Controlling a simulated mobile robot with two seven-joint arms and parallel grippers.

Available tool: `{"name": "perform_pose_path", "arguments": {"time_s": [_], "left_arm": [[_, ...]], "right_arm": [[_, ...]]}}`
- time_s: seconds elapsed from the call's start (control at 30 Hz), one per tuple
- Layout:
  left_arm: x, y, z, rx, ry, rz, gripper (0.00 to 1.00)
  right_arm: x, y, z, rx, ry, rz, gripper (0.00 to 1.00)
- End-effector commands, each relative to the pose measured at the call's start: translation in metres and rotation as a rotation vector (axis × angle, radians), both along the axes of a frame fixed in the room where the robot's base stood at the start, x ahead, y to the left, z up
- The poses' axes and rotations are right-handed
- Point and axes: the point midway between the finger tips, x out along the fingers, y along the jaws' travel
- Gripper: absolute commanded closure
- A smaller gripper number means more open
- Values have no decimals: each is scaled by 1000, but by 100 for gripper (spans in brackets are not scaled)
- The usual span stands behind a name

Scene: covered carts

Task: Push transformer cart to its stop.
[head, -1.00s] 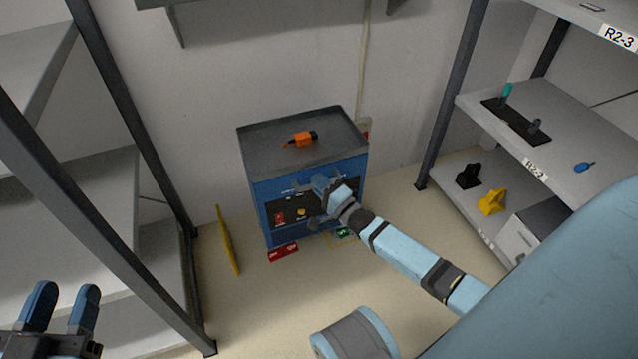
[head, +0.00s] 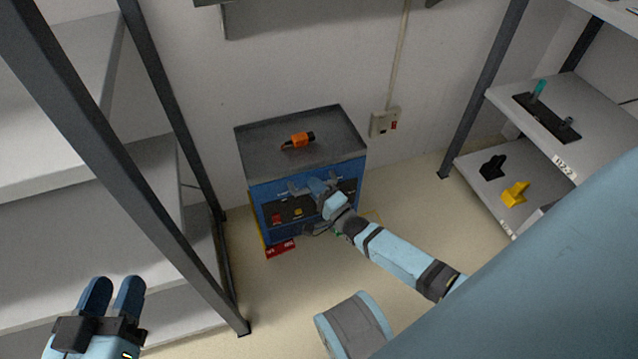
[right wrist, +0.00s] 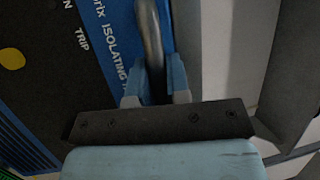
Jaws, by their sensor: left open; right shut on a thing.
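The transformer cart (head: 262,188) is a blue cabinet with a grey top, standing against the back wall. Its front has a dark panel with red and yellow controls. In the right wrist view its blue face (right wrist: 108,35) reads "ISOLATING". My right gripper (head: 312,186) is shut on the cart's grey handle bar (right wrist: 150,40). A yellow upright plate (head: 256,220) shows as a thin strip at the cart's left side; whether they touch is hidden. My left gripper (head: 112,298) is open and empty at the lower left, away from the cart.
An orange tool (head: 299,140) lies on the cart top. A red label (head: 280,248) is at the cart's foot. A dark-posted rack (head: 170,110) stands close on the left, another shelf (head: 590,140) on the right. A wall socket (head: 385,122) is right of the cart. Floor in front is clear.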

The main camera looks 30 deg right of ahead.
Motion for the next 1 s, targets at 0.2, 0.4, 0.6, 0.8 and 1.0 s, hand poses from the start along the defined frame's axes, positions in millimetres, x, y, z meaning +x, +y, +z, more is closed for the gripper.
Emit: {"name": "perform_pose_path", "arguments": {"time_s": [0.2,0.4,0.6,0.8,1.0], "left_arm": [[-1,-1,-1,-8,8,1,57],[-2,-1,-3,-7,12,3,57],[-2,-1,-3,-5,11,2,57],[-1,0,0,-4,7,0,57],[-3,-2,9,-24,38,-5,57]], "right_arm": [[0,6,0,-2,0,5,100],[0,7,0,-1,0,6,69],[0,5,0,-1,0,4,58],[-4,3,0,-2,1,3,58],[-34,-2,-3,-1,4,4,58]]}}
